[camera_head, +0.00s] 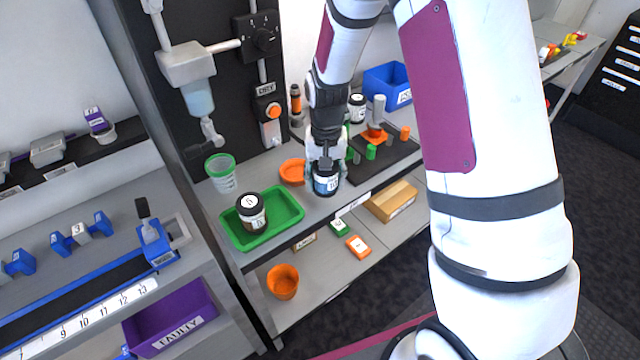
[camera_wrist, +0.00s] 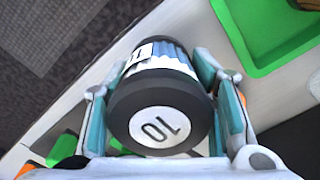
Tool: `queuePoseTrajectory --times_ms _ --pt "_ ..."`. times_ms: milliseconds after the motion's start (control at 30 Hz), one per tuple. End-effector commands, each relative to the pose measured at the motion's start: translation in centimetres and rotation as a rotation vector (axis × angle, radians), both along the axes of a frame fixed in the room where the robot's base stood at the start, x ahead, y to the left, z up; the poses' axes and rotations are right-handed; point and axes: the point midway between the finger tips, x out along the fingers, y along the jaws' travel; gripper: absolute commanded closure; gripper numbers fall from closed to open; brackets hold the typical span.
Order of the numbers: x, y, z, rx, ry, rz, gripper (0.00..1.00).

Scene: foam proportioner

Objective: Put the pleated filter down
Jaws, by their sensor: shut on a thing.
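The pleated filter seems to be the jar-like piece (camera_head: 326,181) with a black cap and a blue and white ribbed body. In the wrist view its black cap (camera_wrist: 158,122) is marked 10, and the pleated side shows above it. My gripper (camera_head: 325,166) is shut on it, one finger on each side. It is over the front part of the grey bench, right of the green tray. I cannot tell whether its base touches the bench. An orange dish (camera_head: 292,172) is just left of and behind it.
The green tray (camera_head: 284,195) holds a dark jar (camera_head: 251,212) with a black lid. A green-rimmed cup (camera_head: 221,172) stands behind the tray. A black mat (camera_head: 398,160) with small pegs lies to the right, and a blue bin (camera_head: 388,86) stands at the back.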

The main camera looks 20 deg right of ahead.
Motion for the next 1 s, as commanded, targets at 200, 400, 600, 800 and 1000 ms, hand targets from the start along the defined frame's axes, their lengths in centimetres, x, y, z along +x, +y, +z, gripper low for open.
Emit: queuePoseTrajectory --times_ms 200,400,600,800,1000 --pt "1.5 0.8 -0.2 0.0 0.0 0.001 0.8" --pt "1.5 0.8 -2.9 0.0 0.003 0.0 0.8" --pt "1.6 0.8 -3.7 0.0 -0.001 0.0 0.8" --pt "1.6 0.8 -3.8 0.0 0.0 0.0 0.8" --pt "1.6 0.8 -4.0 0.0 0.0 0.0 0.3"
